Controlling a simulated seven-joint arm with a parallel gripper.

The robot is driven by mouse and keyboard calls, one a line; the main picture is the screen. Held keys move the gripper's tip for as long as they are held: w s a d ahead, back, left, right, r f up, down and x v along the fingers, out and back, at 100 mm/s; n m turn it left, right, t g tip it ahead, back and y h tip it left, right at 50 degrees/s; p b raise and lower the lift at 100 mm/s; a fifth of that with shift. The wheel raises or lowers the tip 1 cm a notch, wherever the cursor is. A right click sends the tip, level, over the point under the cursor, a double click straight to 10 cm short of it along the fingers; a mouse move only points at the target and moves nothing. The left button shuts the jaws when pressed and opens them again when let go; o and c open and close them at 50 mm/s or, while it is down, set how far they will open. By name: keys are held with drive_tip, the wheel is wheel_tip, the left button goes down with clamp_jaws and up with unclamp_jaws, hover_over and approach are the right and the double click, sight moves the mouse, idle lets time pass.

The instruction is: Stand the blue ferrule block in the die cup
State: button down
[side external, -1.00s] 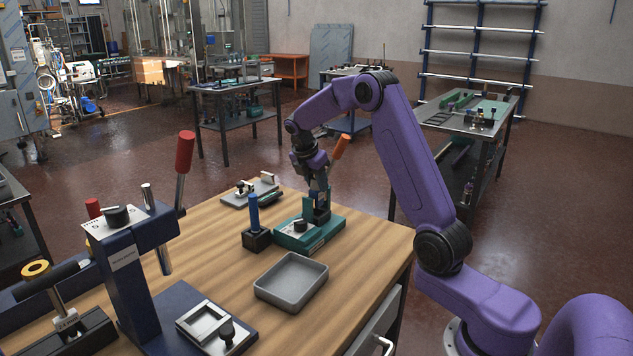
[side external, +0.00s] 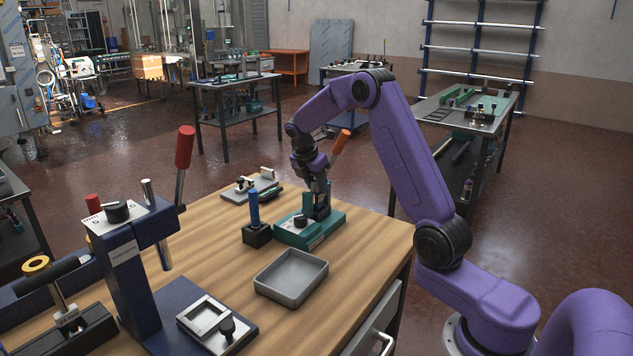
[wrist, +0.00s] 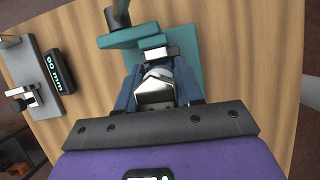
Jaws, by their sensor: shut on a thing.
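My gripper (side external: 320,192) points down over the teal bench press (side external: 300,235) and is shut on a small block, taken as the blue ferrule block (wrist: 157,88). In the wrist view the block shows a glossy, silvery face between dark blue sides, and glare hides its true colour. In the side view the held block and the dark seat below it, likely the die cup (side external: 322,213), overlap. I cannot tell whether they touch or whether the block is seated. In the wrist view the hand and block hide the cup.
A dark square holder with an upright blue pin (side external: 253,208) stands just left of the teal press. A grey tray (side external: 291,290) lies in front. A navy press with a red handle (side external: 184,148) fills the left. A grey plate fixture (side external: 250,188) lies behind. The table's right front is clear.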

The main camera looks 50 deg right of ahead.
drive_tip(key=shift+f, duration=1.4)
drive_tip(key=c, duration=0.6)
unclamp_jaws()
drive_tip(key=shift+c, duration=0.2)
drive_tip(key=v, duration=1.7)
drive_tip(key=shift+r, duration=0.2)
drive_tip(key=shift+a, duration=0.15)
